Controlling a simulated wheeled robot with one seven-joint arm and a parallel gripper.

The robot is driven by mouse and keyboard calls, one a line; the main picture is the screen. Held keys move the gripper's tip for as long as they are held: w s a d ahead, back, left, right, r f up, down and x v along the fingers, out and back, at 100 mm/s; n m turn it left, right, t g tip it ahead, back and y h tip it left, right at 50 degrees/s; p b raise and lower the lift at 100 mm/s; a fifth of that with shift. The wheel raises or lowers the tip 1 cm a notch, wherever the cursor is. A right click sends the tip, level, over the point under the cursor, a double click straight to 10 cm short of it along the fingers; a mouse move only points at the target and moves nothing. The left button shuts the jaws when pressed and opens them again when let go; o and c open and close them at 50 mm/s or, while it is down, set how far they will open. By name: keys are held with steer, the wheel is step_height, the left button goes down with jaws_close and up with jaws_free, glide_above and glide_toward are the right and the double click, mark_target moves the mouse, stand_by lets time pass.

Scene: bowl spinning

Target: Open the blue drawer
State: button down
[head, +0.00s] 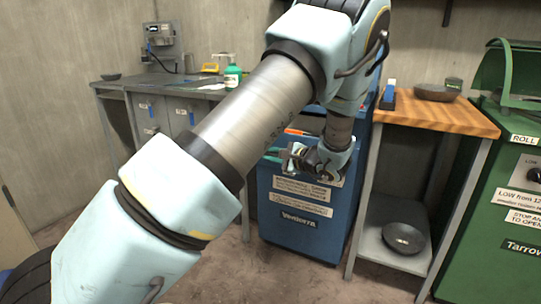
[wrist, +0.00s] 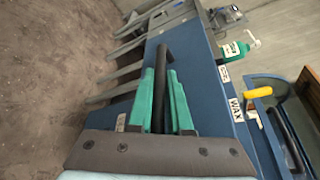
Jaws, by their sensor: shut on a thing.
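The blue cabinet (head: 297,222) with the drawer stands between the two tables in the head view, partly hidden by my arm. In the wrist view, its blue front (wrist: 205,75) runs diagonally. A dark bar handle (wrist: 164,60) projects between the green fingers of my gripper (wrist: 162,95). My gripper is shut on this handle. In the head view my gripper (head: 276,156) is at the upper front of the cabinet, where my wrist hides part of it. How far the drawer stands out cannot be told.
A wooden-topped table (head: 435,112) with a dark bowl (head: 436,92) is to the right, another bowl (head: 403,238) on its lower shelf. A green machine (head: 500,205) stands at far right. A green bottle (head: 232,76) is on the left bench. Floor before the cabinet is clear.

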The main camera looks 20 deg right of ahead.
steer(key=c, duration=1.1)
jaws_free()
steer(key=shift+d, duration=0.1)
steer(key=v, duration=1)
steer(key=shift+s+d+r, duration=0.1)
steer(key=shift+s+r, duration=0.05)
steer(key=shift+s, duration=0.25)
steer(key=a+f+n+g+y, duration=0.1)
steer(key=a+f+n+g, duration=0.2)
steer(key=a+n+g, duration=1)
steer(key=s+a+n+h, duration=0.2)
steer(key=s+a+h, duration=0.3)
steer(key=a, duration=0.5)
steer(key=s+a+n+h, duration=0.35)
steer(key=s+a, duration=0.25)
steer(key=a, duration=0.4)
steer(key=shift+m+t, duration=0.35)
steer(key=shift+t, duration=0.05)
step_height(320, 180, up, 18)
steer(key=p, duration=1.7)
steer(key=shift+s+a+r, duration=0.1)
steer(key=shift+s+a, duration=0.05)
